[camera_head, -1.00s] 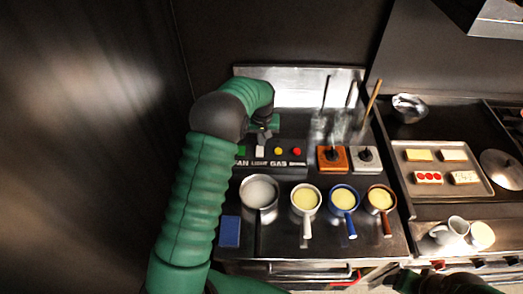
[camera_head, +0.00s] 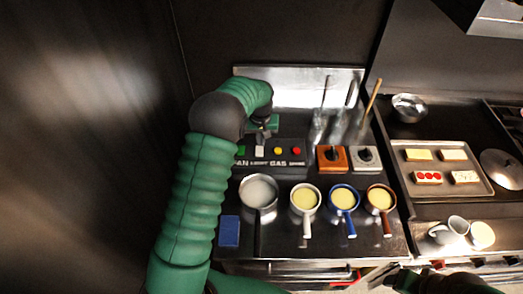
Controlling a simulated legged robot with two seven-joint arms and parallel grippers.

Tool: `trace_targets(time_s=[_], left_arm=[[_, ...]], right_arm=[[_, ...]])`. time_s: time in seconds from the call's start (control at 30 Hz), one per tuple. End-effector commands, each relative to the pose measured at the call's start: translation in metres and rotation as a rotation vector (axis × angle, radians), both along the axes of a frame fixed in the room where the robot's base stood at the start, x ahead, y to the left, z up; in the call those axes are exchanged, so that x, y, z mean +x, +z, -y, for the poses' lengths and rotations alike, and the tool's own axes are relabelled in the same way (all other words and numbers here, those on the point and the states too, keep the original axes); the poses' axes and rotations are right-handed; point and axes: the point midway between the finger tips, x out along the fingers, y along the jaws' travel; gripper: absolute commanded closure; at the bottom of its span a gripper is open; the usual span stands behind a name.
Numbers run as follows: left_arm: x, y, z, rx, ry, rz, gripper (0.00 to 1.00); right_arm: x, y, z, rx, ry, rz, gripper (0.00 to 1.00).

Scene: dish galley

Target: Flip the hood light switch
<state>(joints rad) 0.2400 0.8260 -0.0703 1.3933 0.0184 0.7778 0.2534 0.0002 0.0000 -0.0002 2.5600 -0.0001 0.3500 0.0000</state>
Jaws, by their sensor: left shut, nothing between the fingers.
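A black switch panel (camera_head: 272,162) stands at the back of the counter, with lettering that includes LIGHT and GAS. Above the LIGHT label is a white switch (camera_head: 259,154); a green one (camera_head: 241,151) is left of it, and yellow (camera_head: 278,151) and red (camera_head: 296,151) ones are right. My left gripper (camera_head: 263,136) is shut and empty, just behind and above the white switch; I cannot tell whether it touches the panel. My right gripper (camera_head: 386,275) is partly in view at the bottom right, its jaws unclear.
Several pots stand in front of the panel, including a steel one (camera_head: 259,192) and a blue one (camera_head: 344,197). An orange knob block (camera_head: 332,158) and a grey one (camera_head: 364,158) are right of the panel. A blue pad (camera_head: 229,231) and a food tray (camera_head: 442,190) flank the pots.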

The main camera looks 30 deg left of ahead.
Motion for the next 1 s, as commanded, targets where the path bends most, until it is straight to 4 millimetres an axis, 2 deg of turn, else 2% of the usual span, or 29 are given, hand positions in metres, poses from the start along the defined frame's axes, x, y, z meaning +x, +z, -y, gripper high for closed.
trace_targets(time_s=[1.0], left_arm=[[0.0, -0.015, 0.0, 0.001, 0.001, 0.0, 1.0]], right_arm=[[0.0, -0.008, 0.0, 0.0, 0.0, 0.0, 0.33]])
